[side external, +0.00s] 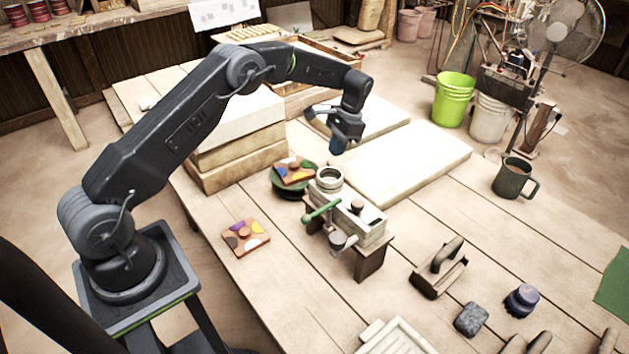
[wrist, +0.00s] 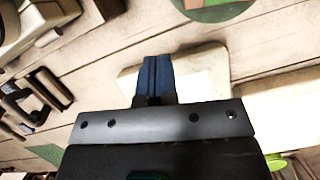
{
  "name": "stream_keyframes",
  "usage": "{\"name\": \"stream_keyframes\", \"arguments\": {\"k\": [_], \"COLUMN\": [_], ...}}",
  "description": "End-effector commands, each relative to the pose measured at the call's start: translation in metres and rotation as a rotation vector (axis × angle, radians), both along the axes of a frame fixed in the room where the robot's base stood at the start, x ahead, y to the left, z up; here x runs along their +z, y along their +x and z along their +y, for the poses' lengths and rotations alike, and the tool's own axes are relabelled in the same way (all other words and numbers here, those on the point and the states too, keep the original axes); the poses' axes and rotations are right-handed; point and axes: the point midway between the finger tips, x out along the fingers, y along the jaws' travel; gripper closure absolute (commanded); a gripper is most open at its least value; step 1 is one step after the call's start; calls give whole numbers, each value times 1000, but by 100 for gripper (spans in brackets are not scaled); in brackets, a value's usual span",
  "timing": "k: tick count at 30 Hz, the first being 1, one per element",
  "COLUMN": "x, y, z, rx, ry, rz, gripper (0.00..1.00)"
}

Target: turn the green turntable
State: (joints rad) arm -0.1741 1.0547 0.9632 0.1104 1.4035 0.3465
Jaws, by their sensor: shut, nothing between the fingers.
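The green turntable (side external: 283,187) is a dark round disc on the wooden table. A square terracotta tile (side external: 294,171) with coloured patches lies on it. In the wrist view only part of a green disc (wrist: 206,13) shows at the top edge, with a bit of the tile at its rim. My gripper (side external: 337,149) hangs above the table, to the right of the turntable and apart from it. Its blue fingers (wrist: 155,62) are closed together with nothing between them.
The tile press (side external: 352,221) with a green-knobbed handle (side external: 322,210) stands just right of the turntable. A second coloured tile (side external: 245,237) lies in front of it. White slabs (side external: 420,160) lie behind and right; stacked blocks (side external: 235,160) stand left. A mug (side external: 511,178) is far right.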

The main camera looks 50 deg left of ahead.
Motion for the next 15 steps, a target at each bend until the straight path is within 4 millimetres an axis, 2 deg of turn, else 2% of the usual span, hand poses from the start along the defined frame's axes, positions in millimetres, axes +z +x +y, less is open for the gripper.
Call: {"name": "stream_keyframes", "arguments": {"k": [13, 15], "x": [-86, -86], "y": [-27, -35], "z": [5, 8], "rx": [2, 3], "ry": [-1, 1], "rz": [4, 0], "gripper": [100, 100]}}
